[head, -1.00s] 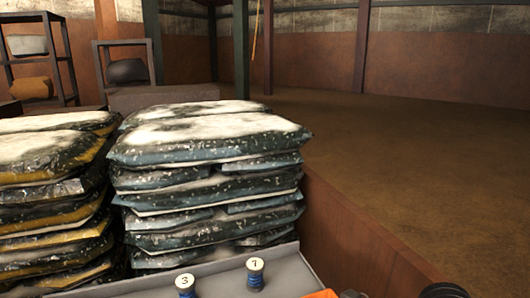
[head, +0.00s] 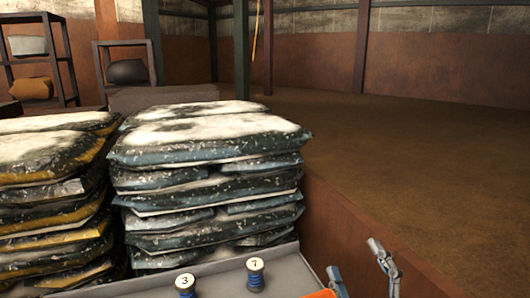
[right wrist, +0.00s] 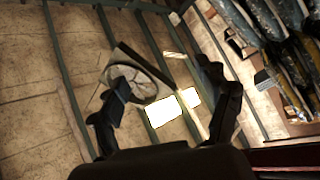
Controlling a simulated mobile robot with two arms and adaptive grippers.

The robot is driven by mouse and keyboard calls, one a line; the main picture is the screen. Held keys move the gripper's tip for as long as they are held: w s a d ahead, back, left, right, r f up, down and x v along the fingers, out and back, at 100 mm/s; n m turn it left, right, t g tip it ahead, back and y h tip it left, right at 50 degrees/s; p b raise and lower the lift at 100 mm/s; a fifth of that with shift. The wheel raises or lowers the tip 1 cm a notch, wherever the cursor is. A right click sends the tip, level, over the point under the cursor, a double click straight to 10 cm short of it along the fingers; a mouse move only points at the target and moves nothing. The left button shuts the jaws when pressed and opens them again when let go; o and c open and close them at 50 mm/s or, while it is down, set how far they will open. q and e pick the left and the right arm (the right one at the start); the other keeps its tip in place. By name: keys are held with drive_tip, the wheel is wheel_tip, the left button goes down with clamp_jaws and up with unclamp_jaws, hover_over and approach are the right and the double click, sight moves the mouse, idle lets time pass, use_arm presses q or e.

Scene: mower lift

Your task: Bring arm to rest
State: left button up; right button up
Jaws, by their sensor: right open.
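My right gripper (head: 357,262) shows at the bottom of the head view, right of the grey ledge. Its two fingers point up and stand apart, with nothing between them. In the right wrist view the same gripper (right wrist: 162,85) is open and empty, its dark fingers spread against a wall or roof with bright panels. The rest of the right arm is mostly out of the head view. My left gripper is not in view.
Blue-green sacks (head: 210,170) and yellow-black sacks (head: 50,200) are stacked at left. Spools numbered 3 (head: 185,285) and 7 (head: 255,273) stand on the grey ledge (head: 222,279). An orange edge (head: 320,294) shows beside it. Brown floor (head: 420,160) lies open at right.

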drive_tip(key=s+d+f+m+g+h, duration=0.2)
drive_tip(key=d+f+m+g+h, duration=0.15)
drive_tip(key=f, duration=0.55)
drive_tip(key=s+d+f+m+g+h, duration=0.1)
drive_tip(key=d+f+m+g+h, duration=0.3)
drive_tip(key=f, duration=0.6)
drive_tip(key=s+a+f+m+g+y, duration=0.1)
drive_tip(key=s+f+m+g, duration=0.1)
drive_tip(key=s+f+g, duration=0.45)
drive_tip(key=s+a+f+m+g+y, duration=0.15)
drive_tip(key=s+f+g, duration=0.25)
drive_tip(key=s+f, duration=0.6)
wheel_tip(320, 180, down, 25)
drive_tip(key=s+g, duration=0.1)
drive_tip(key=s, duration=0.2)
drive_tip(key=s+d+f+g, duration=0.1)
drive_tip(key=s+d+f, duration=0.1)
drive_tip(key=s+f, duration=1.3)
drive_tip(key=shift+s+d+g, duration=0.15)
drive_tip(key=shift+d+g, duration=0.15)
drive_tip(key=shift+d, duration=0.1)
